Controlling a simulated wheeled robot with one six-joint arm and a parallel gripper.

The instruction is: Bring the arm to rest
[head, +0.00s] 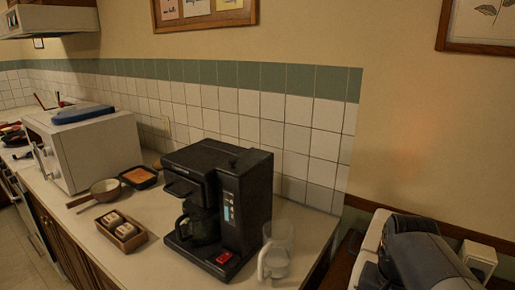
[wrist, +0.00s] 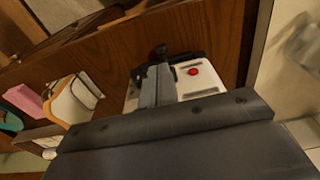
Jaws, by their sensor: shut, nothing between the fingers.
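My arm is folded in at the lower right of the head view, to the right of the counter's end and apart from it. My gripper (wrist: 158,72) shows in the wrist view, its grey fingers together in front of the dark wide palm. The fingers are shut with nothing between them. Behind them is a white part with a red button, which looks like my own base. The gripper's fingertips cannot be made out in the head view.
The counter (head: 150,243) holds a black coffee maker (head: 245,200), a clear pitcher (head: 277,250) near the right end, a wooden box (head: 122,232), a pan (head: 104,189), a black dish (head: 139,177) and a white microwave (head: 85,150). In the wrist view, a wooden surface (wrist: 100,65) lies beyond.

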